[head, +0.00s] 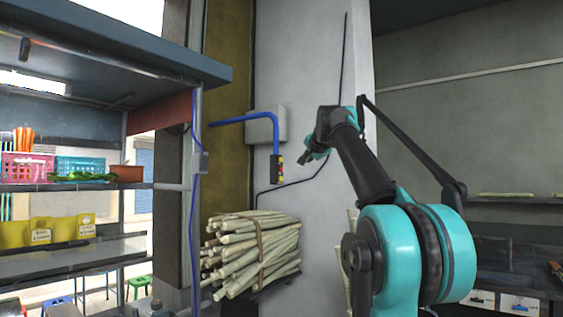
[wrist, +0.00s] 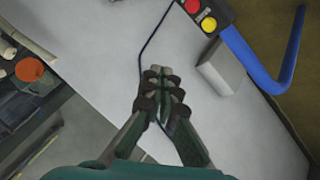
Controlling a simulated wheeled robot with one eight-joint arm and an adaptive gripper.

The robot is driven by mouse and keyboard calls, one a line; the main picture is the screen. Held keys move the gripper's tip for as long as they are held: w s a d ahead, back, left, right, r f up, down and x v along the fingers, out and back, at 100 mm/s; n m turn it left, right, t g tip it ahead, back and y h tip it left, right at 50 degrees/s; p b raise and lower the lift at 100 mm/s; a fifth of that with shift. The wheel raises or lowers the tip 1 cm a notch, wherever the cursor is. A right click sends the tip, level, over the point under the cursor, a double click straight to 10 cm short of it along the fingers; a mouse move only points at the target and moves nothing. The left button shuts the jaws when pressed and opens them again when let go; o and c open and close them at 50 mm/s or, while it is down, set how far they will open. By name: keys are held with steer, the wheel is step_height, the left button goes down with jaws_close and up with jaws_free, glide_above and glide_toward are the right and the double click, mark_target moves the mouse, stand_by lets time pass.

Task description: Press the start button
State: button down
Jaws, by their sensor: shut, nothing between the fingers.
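A small dark control box (head: 277,169) hangs from the end of a bent blue pipe (head: 243,119) in the head view. In the wrist view the box (wrist: 213,5) is cut by the top edge and shows a red button (wrist: 192,6) and a yellow button (wrist: 209,24). Any other button is out of frame, and I cannot tell which one is the start button. My gripper (head: 302,159) is just right of the box in the head view. In the wrist view my gripper (wrist: 160,72) is shut and empty, apart from the buttons, which lie up and to the right.
A grey wall box (head: 267,125) sits behind the blue pipe. A shelf (head: 95,186) with baskets is at the left. A thin dark cable (head: 304,183) runs along the pale wall.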

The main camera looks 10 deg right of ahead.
mark_target(281, 160)
steer(key=w+a, duration=0.6)
steer(key=shift+a, duration=0.15)
stand_by(0.5)
steer(key=shift+w, duration=0.15)
stand_by(1.2)
steer(key=shift+w+a, duration=0.25)
steer(key=shift+a, duration=0.05)
steer(key=shift+w+a, duration=0.35)
stand_by(0.8)
steer(key=shift+d, duration=0.1)
steer(key=shift+s+d, duration=0.55)
steer(key=shift+s, duration=0.1)
steer(key=shift+d, duration=0.1)
